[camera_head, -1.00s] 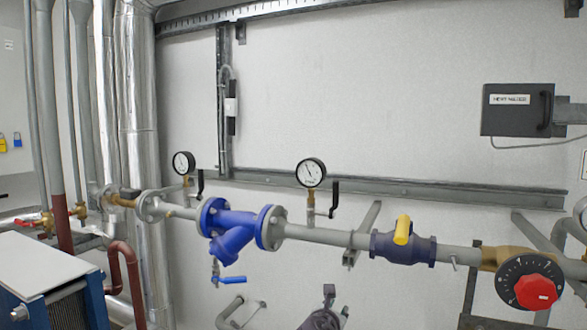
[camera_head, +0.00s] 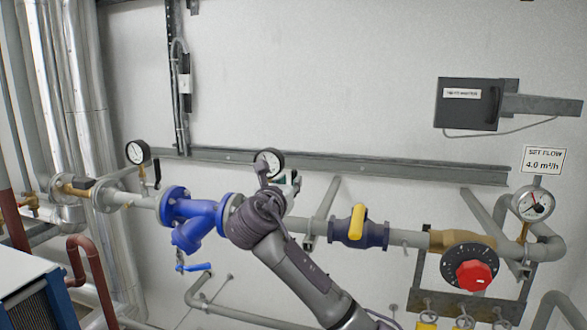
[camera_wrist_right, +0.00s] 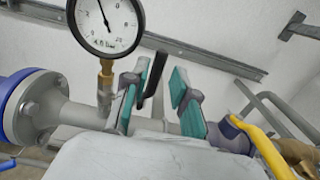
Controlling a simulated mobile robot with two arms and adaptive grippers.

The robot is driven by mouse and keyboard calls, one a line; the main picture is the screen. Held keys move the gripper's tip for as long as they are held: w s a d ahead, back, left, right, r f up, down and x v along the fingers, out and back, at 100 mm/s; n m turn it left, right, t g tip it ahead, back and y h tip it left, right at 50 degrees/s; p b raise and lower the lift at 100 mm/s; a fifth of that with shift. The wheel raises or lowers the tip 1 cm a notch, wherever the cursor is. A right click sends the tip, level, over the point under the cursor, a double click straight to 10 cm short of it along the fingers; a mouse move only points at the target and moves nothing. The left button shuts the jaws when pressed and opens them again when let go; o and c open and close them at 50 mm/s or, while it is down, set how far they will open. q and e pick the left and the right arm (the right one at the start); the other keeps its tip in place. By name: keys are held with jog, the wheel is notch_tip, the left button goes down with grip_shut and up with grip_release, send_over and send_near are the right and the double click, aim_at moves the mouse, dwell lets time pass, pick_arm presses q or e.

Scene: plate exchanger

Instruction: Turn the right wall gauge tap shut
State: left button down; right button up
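The right wall gauge (camera_head: 268,162) is a round white dial with a black rim on the grey pipe. It also shows in the right wrist view (camera_wrist_right: 105,20), on a brass stem. Its tap has a black lever (camera_wrist_right: 154,78), which stands tilted upward between my right gripper's fingers. My right gripper (camera_wrist_right: 160,86) is open, with teal pads on either side of the lever; I cannot tell whether either pad touches it. In the head view my right gripper (camera_head: 290,184) and wrist hide the tap. My left gripper is not in view.
A blue strainer (camera_head: 195,215) is left of my right wrist. A valve with a yellow handle (camera_head: 357,222) and a red knob (camera_head: 474,274) are to the right. Another gauge (camera_head: 138,152) is further left. A wall rail (camera_head: 400,171) runs behind the gauges.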

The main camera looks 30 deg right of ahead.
aim_at(293, 178)
jog(key=p+x, duration=0.1)
jog(key=x, duration=0.4)
jog(key=shift+w+p, duration=0.1)
jog(key=shift+p, duration=0.2)
grip_shut()
